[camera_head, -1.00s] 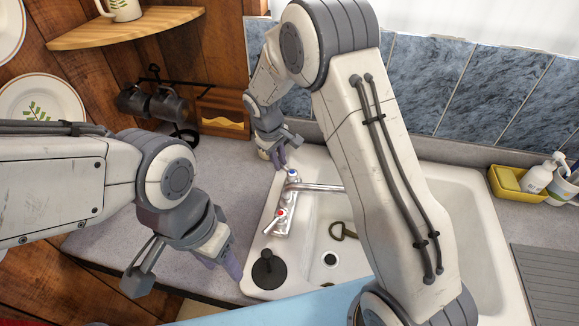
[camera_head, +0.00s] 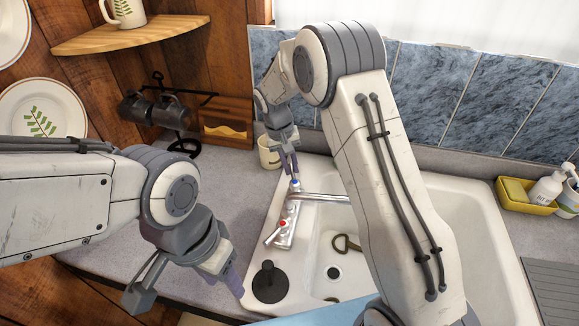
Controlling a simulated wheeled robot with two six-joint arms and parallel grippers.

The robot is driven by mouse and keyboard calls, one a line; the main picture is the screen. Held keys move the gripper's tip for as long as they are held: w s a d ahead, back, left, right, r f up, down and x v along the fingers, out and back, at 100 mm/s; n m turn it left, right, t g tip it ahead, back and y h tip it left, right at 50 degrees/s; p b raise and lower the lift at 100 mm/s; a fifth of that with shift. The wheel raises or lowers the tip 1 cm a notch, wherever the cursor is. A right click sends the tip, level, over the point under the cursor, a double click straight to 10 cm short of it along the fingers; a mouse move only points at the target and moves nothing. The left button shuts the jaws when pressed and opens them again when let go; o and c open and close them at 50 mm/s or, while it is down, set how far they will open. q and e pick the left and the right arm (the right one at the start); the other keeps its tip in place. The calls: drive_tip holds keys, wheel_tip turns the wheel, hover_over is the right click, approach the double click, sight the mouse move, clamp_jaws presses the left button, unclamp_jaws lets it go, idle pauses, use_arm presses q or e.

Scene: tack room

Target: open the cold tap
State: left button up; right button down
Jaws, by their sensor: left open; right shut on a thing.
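The chrome mixer tap (camera_head: 286,224) stands on the left rim of the white sink (camera_head: 304,262), its spout reaching right over the bowl. Its near handle has a red mark (camera_head: 281,224). Its far handle, the cold tap (camera_head: 295,183), has a blue mark. My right gripper (camera_head: 292,177) comes down from behind and is shut on the cold tap's handle; its fingers partly hide the handle. My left gripper (camera_head: 186,290) is open and empty over the counter, left of the sink's near corner.
A black round plug-like object (camera_head: 269,283) sits on the sink's near left corner. A cream mug (camera_head: 269,152) stands behind my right gripper. A yellow caddy (camera_head: 526,196) with bottles is at the right. My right arm crosses above the bowl.

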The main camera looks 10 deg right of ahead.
idle(0.4)
drive_tip(key=c, duration=0.9)
unclamp_jaws()
drive_tip(key=shift+o, duration=0.2)
drive_tip(key=shift+r, duration=0.1)
drive_tip(key=shift+a+r, duration=0.1)
drive_tip(key=shift+r, duration=0.25)
wheel_tip(320, 180, up, 9)
drive_tip(key=a+b, duration=0.1)
drive_tip(key=b, duration=0.1)
drive_tip(key=shift+a+r, duration=0.2)
drive_tip(key=shift+a, duration=0.2)
